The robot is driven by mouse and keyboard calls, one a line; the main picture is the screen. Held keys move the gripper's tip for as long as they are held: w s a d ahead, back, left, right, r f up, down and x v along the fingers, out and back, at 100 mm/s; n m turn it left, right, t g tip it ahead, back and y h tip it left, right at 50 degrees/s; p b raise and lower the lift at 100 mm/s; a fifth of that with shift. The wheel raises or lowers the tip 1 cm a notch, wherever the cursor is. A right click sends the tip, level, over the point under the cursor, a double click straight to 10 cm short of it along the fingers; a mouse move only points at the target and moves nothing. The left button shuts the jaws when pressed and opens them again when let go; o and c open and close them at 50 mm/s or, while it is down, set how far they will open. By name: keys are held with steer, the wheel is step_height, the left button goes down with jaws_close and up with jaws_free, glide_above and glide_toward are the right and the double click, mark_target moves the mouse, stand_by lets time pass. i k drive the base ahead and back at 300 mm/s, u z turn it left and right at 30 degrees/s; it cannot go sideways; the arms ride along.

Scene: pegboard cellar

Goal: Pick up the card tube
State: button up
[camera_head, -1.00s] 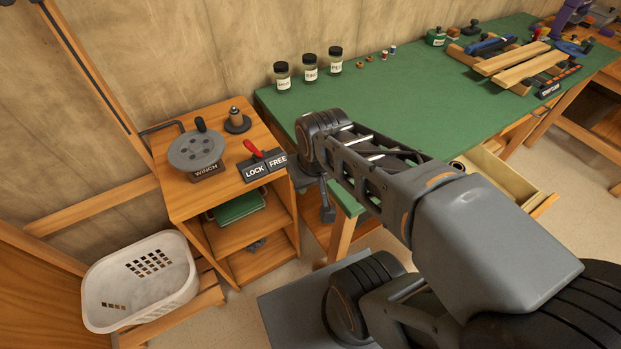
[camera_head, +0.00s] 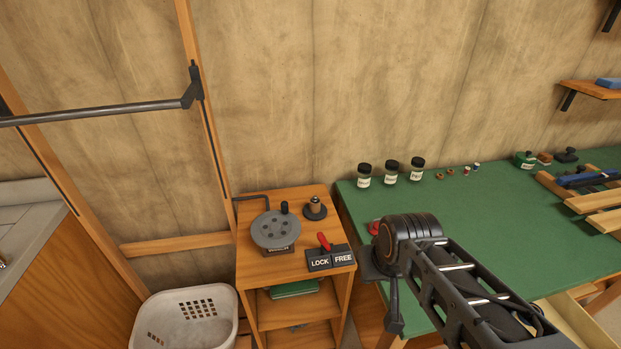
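I cannot make out a card tube in the current view. My gripper (camera_head: 394,318) hangs at the end of my arm, in front of the left end of the green bench (camera_head: 480,240) and to the right of the winch stand. It is dark and small here, and its fingers do not show clearly enough to tell open from shut. My arm hides part of the bench's front left corner and part of the drawer below.
A wooden stand (camera_head: 245,262) carries a winch (camera_head: 276,230) and a LOCK/FREE lever (camera_head: 325,242). A white basket (camera_head: 185,315) is lower left. Jars (camera_head: 391,172) line the bench's back edge. Wood strips (camera_head: 590,202) lie right.

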mark_target(314, 208)
steer(key=z, duration=0.05)
steer(key=k, duration=0.4)
steer(key=u, duration=1.45)
steer(key=i, duration=1)
steer(key=u, duration=0.05)
